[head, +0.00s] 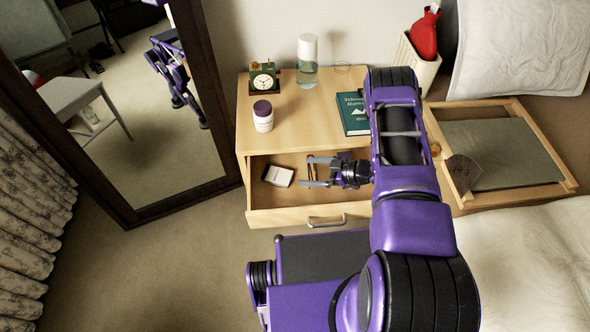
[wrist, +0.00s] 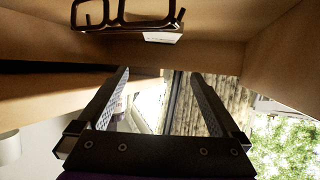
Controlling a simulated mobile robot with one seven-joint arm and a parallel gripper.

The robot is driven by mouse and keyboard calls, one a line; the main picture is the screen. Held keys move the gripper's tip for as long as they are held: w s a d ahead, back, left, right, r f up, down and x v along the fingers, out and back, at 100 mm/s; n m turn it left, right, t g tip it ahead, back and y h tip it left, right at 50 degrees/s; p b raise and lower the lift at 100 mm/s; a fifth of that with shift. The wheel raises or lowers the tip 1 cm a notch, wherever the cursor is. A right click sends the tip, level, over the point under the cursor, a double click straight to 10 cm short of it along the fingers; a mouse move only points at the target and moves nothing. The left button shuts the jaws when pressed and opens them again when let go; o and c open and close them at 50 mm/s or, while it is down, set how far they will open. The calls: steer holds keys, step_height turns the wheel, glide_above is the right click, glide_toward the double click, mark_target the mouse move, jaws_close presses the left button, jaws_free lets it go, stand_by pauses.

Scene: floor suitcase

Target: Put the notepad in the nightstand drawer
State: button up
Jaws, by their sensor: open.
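A small white notepad (head: 278,176) with a dark edge lies in the open nightstand drawer (head: 290,216), toward its left side. My gripper (head: 308,171) is open and empty, over the drawer to the right of the notepad and apart from it. In the wrist view my two fingers (wrist: 160,75) are spread with nothing between them. That view also shows the drawer's wooden walls (wrist: 205,55), a white piece (wrist: 162,37) that is probably the notepad, and a black glasses-like frame (wrist: 130,14) at the top edge.
The nightstand top (head: 300,125) holds a clock (head: 263,82), a white jar (head: 263,117), a bottle (head: 307,62) and a green book (head: 353,113). A mirror (head: 135,130) stands at the left. Floor (head: 170,270) is clear at lower left.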

steer(key=shift+v, duration=1.3)
